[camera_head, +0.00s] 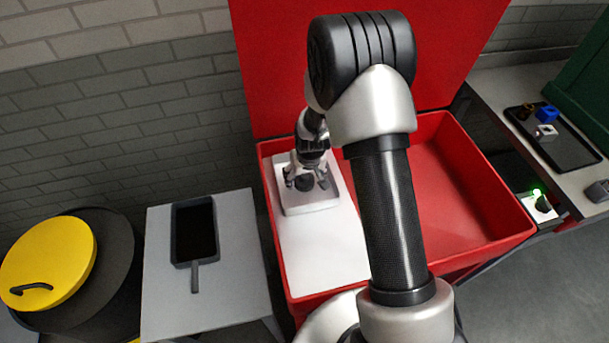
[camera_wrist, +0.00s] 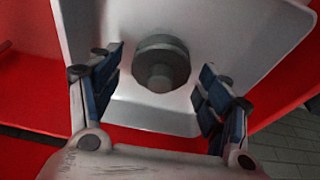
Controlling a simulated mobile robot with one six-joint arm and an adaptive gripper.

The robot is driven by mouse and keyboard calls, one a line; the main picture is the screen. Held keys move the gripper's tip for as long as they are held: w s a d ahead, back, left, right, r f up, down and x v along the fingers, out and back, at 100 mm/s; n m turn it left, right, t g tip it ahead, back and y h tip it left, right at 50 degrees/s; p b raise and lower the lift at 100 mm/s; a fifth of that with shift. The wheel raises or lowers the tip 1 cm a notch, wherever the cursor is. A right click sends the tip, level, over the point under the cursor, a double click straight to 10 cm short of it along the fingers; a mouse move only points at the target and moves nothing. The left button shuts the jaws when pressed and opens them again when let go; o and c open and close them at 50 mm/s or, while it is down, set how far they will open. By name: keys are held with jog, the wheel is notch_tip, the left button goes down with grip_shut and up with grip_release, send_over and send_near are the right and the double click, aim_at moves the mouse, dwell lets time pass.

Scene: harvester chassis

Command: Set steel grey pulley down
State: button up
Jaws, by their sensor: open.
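The steel grey pulley (camera_wrist: 162,62) rests on a pale grey raised plate (camera_wrist: 120,112), its round hub facing the wrist camera. In the head view the pulley (camera_head: 305,183) is a small dark disc on the plate (camera_head: 318,203), partly hidden by my gripper. My gripper (camera_head: 306,184) is over it. In the wrist view its two blue-padded fingers (camera_wrist: 160,95) are spread, one on each side of the pulley, with a visible gap on both sides. The pulley is not gripped.
The plate is in a red bin (camera_head: 470,190) on a white panel (camera_head: 315,255); the bin's right side is empty. Left are a grey table (camera_head: 165,280) with a dark pan (camera_head: 194,232) and a yellow-lidded drum (camera_head: 50,260). Right, a tray (camera_head: 565,145) holds small parts.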

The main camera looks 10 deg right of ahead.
jog(key=s+f+p+v, duration=0.1)
jog(key=s+p+v, duration=0.15)
jog(key=v, duration=1.35)
jog(key=s+a+p+v, duration=0.1)
jog(key=s+v, duration=0.2)
jog(key=v, duration=1.3)
jog(key=s+r, duration=0.3)
jog(key=s, duration=0.5)
jog(key=s+r+t, duration=0.1)
jog(key=s+r, duration=0.1)
jog(key=s, duration=0.6)
jog(key=shift+d+r, duration=0.25)
jog(key=shift+r, duration=0.15)
